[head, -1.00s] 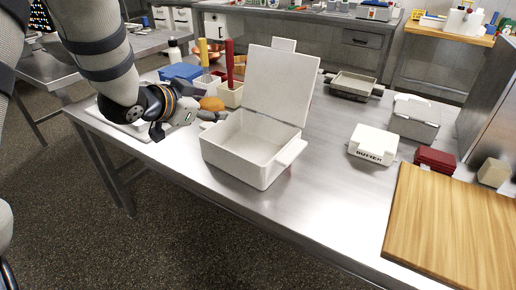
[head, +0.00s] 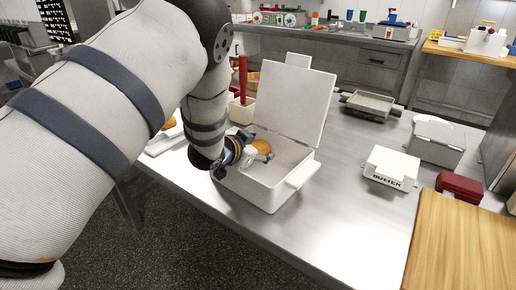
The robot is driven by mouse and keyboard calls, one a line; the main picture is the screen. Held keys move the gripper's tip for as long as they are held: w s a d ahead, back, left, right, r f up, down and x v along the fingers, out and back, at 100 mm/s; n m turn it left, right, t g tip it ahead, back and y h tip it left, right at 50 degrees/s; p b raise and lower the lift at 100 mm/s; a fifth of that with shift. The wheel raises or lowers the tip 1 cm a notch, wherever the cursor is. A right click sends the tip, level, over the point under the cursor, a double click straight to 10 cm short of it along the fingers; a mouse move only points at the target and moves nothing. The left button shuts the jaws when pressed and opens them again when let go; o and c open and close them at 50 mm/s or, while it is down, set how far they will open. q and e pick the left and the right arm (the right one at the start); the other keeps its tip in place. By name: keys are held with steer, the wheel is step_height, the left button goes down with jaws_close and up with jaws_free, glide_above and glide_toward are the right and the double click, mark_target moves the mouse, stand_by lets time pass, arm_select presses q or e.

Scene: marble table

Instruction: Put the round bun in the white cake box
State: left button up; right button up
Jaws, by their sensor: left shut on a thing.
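The white cake box (head: 270,192) stands on the metal table with its lid (head: 288,100) raised upright at the back. My left gripper (head: 254,154) reaches over the box's left side. It is shut on the round bun (head: 262,147), an orange-brown piece showing at the fingertips, over the box opening. I cannot tell whether the bun touches the box floor. The gripper and wrist hide the box's left wall in part. My right gripper is not in view.
A white butter box (head: 391,167), a grey-white container (head: 436,141) and a dark red box (head: 459,186) stand to the right, near a wooden board (head: 462,245). The table (head: 345,225) is clear in front.

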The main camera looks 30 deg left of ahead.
arm_select(q)
steer(key=shift+s+f, duration=0.1)
steer(key=shift+f, duration=0.55)
steer(key=o, duration=1.1)
steer(key=shift+f, duration=0.15)
steer(key=shift+o, duration=0.2)
steer(key=shift+s+f, duration=0.1)
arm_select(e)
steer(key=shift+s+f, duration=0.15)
arm_select(q)
steer(key=s+r, duration=0.1)
steer(key=s+r+p, duration=0.1)
steer(key=r, duration=0.1)
steer(key=shift+s+r, duration=0.3)
steer(key=shift+s, duration=0.05)
steer(key=p+v, duration=0.1)
steer(key=v, duration=0.7)
steer(key=shift+s, duration=0.25)
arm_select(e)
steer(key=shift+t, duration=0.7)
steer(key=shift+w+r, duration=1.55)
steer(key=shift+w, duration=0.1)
